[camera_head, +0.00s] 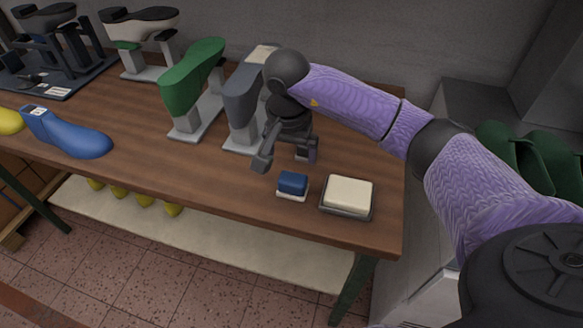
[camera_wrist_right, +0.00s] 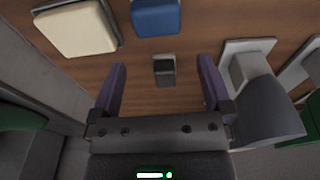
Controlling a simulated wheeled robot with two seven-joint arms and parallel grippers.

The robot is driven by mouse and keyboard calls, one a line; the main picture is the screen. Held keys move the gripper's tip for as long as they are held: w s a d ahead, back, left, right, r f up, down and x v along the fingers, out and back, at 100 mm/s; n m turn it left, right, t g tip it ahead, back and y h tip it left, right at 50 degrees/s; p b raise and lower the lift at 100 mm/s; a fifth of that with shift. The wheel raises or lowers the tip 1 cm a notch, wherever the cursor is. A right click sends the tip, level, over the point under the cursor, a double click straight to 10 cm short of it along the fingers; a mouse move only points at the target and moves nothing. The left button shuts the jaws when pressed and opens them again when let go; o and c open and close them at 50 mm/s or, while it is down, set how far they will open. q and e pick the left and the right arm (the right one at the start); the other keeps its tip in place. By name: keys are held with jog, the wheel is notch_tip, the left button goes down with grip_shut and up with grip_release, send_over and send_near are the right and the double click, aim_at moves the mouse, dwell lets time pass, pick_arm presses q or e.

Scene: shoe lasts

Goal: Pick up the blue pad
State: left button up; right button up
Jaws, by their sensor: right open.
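The blue pad (camera_head: 292,182) is a small blue block with a white lower layer. It lies on the wooden table near the front edge, left of a cream block in a dark tray. In the right wrist view the blue pad (camera_wrist_right: 156,16) shows at the top edge, partly cut off, beyond the fingertips. My right gripper (camera_head: 286,156) is above the table just behind the pad, apart from it. Its two fingers are spread in the wrist view (camera_wrist_right: 163,72), with nothing held. My left gripper is not in view.
The cream block (camera_head: 349,193) sits in its tray right of the pad. A small dark block (camera_wrist_right: 164,71) appears between the fingers, lower down on the table. Grey (camera_head: 243,100) and green (camera_head: 193,80) shoe forms stand behind left. A blue last (camera_head: 67,134) lies far left; table front-centre is clear.

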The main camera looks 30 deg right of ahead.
aim_at(293, 179)
notch_tip(293, 179, down, 9)
jog(key=b, duration=0.2)
jog(key=shift+s+d+f+b, duration=0.1)
jog(key=shift+s+d+b, duration=0.05)
jog(key=shift+b, duration=0.15)
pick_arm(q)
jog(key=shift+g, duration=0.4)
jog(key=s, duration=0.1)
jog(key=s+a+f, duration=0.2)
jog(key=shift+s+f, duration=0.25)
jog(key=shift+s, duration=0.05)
pick_arm(e)
jog(key=c, duration=1.1)
notch_tip(293, 179, up, 10)
jog(key=p, duration=0.2)
jog(key=shift+f+p, duration=0.15)
jog(key=shift+p, duration=0.25)
jog(key=shift+r, duration=0.25)
jog(key=o, duration=0.8)
jog(key=c, duration=0.4)
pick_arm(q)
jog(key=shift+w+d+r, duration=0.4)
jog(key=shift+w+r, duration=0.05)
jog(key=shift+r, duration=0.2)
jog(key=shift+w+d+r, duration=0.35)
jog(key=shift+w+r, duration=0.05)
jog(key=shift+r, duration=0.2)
pick_arm(e)
jog(key=shift+c, duration=0.4)
